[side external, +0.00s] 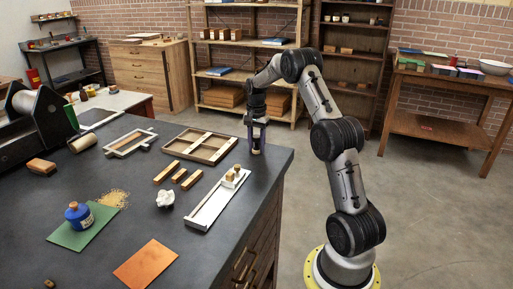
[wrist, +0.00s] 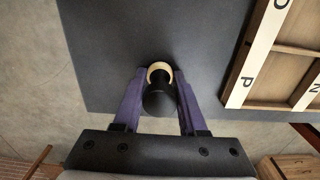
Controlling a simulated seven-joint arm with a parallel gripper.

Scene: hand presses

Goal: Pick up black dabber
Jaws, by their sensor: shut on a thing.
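The black dabber (wrist: 158,101) shows in the wrist view as a round black knob with a pale, cream-coloured part (wrist: 159,69) at its far end. My gripper (wrist: 158,92) has its two purple fingers on either side of the black knob and is shut on it. In the side external view my gripper (side external: 256,145) points down at the far right corner of the dark worktop (side external: 130,190). There the dabber is mostly hidden between the fingers. I cannot tell whether its base touches the worktop.
A wooden compartment frame (side external: 224,151) lies close left of my gripper. Nearer are wooden strips (side external: 179,175), a long white tray (side external: 203,214) with wooden-handled pieces, and a white crumpled lump (side external: 165,197).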

